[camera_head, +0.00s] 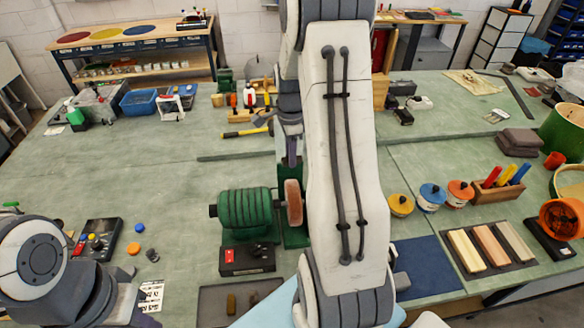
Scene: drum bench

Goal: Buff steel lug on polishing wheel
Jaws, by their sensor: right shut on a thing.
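The polishing machine has a green ribbed motor (241,208) and a brownish-pink polishing wheel (293,202) on its right end, left of the middle of the bench. My right arm crosses the middle of the view and partly covers this area. My right gripper (291,150) points down just above the wheel, partly hidden behind my arm. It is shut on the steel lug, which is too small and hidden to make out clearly. I cannot tell whether the lug touches the wheel. My left arm shows at the lower left, with its gripper out of view.
A black switch box (247,260) with a red switch stands in front of the motor. A dark tray (215,304) with small blocks lies nearer. A blue mat (427,266), round pots (432,197) and a bar tray (519,263) stand right.

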